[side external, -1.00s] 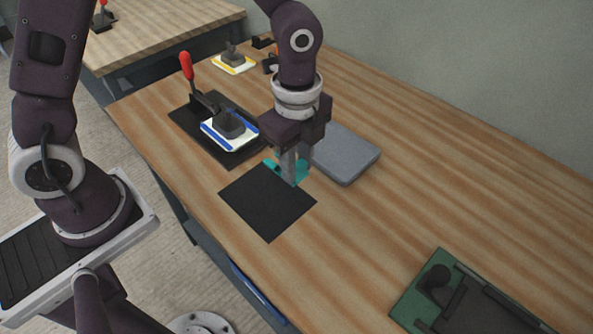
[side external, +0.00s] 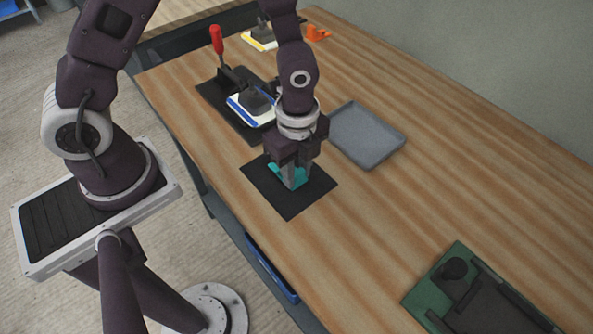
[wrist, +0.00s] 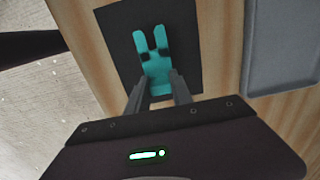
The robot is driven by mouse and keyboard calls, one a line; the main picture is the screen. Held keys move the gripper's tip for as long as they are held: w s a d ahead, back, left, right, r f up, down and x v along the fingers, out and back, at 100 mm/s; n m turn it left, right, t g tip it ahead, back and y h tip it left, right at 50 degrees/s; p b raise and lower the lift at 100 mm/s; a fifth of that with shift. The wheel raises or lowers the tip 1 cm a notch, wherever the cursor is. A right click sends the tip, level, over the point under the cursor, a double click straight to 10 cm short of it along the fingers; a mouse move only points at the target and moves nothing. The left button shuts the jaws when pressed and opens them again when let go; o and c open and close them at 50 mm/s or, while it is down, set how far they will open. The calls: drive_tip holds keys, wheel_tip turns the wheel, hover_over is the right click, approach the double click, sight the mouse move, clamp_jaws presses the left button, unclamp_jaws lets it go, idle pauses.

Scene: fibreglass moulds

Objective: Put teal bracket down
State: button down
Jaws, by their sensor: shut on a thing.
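The teal bracket (wrist: 154,62) is between the fingers of my gripper (wrist: 158,82) in the wrist view, its two prongs pointing away from my gripper. In the side view my gripper (side external: 295,182) is shut on the bracket (side external: 287,174), over the black square mat (side external: 290,206). The mat also shows in the wrist view (wrist: 188,30), under and around the bracket. The fingers hide part of the bracket in the side view. I cannot tell whether the bracket touches the mat.
A grey tray (side external: 366,136) lies right of the mat. A clamp with a red handle (side external: 217,40) and a blue-edged white block (side external: 252,106) stand behind. A green fixture (side external: 440,290) is at the front right. The table between is clear.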

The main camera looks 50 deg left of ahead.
drive_tip(key=shift+f, duration=0.45)
drive_tip(key=shift+f, duration=0.15)
drive_tip(key=c, duration=1.1)
unclamp_jaws()
wheel_tip(320, 180, up, 13)
wheel_tip(320, 180, up, 9)
drive_tip(key=n+t, duration=0.3)
drive_tip(key=n, duration=0.4)
hover_over(297, 170)
drive_tip(key=s+a, duration=0.4)
drive_tip(key=a, duration=0.1)
drive_tip(key=s+a+r+n+t, duration=0.1)
drive_tip(key=s+n, duration=0.2)
drive_tip(key=s+a+r+n, duration=0.1)
drive_tip(key=s+r+n, duration=0.1)
drive_tip(key=s+n, duration=0.1)
drive_tip(key=s+a+r+n+t, duration=0.1)
drive_tip(key=s+r+n, duration=0.1)
drive_tip(key=n, duration=0.3)
drive_tip(key=shift+s+r+t, duration=0.1)
drive_tip(key=shift+s+t, duration=0.2)
drive_tip(key=shift+s, duration=0.2)
